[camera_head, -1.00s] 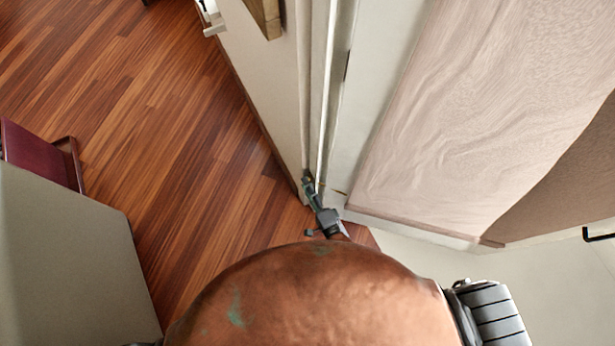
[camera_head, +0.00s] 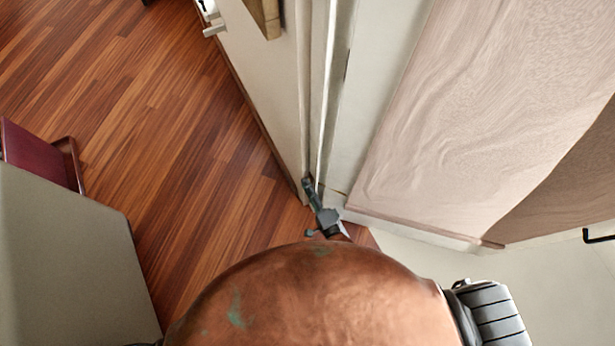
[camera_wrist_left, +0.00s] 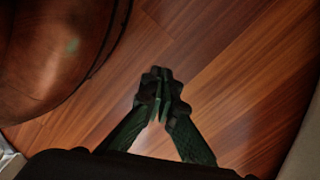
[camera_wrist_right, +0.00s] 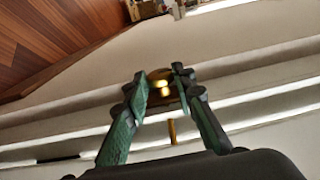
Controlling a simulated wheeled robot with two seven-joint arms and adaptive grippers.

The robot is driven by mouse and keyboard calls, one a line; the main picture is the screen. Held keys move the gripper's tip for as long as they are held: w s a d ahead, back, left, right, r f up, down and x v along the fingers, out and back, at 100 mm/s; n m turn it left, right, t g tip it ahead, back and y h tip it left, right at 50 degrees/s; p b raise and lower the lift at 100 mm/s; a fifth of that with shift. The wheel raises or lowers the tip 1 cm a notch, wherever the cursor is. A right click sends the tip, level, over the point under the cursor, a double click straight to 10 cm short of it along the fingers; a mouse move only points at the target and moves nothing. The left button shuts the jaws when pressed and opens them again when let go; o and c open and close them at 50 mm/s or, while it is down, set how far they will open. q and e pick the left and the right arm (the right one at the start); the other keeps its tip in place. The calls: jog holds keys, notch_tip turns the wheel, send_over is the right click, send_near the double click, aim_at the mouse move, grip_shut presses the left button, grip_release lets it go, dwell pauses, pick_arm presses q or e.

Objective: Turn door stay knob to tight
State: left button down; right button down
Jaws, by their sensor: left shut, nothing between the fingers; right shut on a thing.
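In the right wrist view a small brass knob (camera_wrist_right: 161,84) sits between the fingertips of my right gripper (camera_wrist_right: 160,90). The gripper is shut on it; the fingers stand a knob's width apart. A short brass rod (camera_wrist_right: 172,131) shows below it, against the pale door edge. In the head view my right gripper (camera_head: 309,184) reaches the lower edge of the pale door and frame; the knob cannot be made out there. In the left wrist view my left gripper (camera_wrist_left: 161,88) is shut and empty above the wooden floor.
A large copper-coloured rounded body (camera_head: 310,290) fills the bottom middle of the head view. A grey block (camera_head: 60,260) and a dark red item (camera_head: 38,152) stand at the left. A white door handle (camera_head: 212,20) is at the top. The wooden floor (camera_head: 150,120) is clear.

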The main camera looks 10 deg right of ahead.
pick_arm(q)
jog(key=w+d+r+b, duration=0.2)
jog(key=w+r+b, duration=0.2)
jog(key=r, duration=0.7)
jog(key=w+d+r+b, duration=0.2)
jog(key=w+r+b, duration=0.15)
jog(key=r, duration=0.75)
jog(key=w+d+f+t+h+b, duration=0.1)
jog(key=w+d+f+t+b, duration=0.2)
jog(key=f, duration=0.5)
jog(key=w+d+f+t+h+b, duration=0.2)
jog(key=w+d+f+t+b, duration=0.2)
jog(key=w+f+b, duration=0.3)
jog(key=shift+w+f+t+b, duration=0.45)
jog(key=shift+f+t, duration=0.15)
jog(key=shift+f, duration=0.55)
pick_arm(e)
jog(key=shift+w+f+t+y, duration=0.1)
jog(key=shift+f+t+y, duration=0.25)
jog(key=shift+t, duration=0.75)
jog(key=shift+f+t+y, duration=0.2)
jog(key=shift+t+y, duration=0.2)
jog(key=shift+t, duration=0.7)
jog(key=shift+w+f+t+y, duration=0.1)
jog(key=shift+f+t+y, duration=0.25)
jog(key=shift+t, duration=0.75)
jog(key=shift+r, duration=0.1)
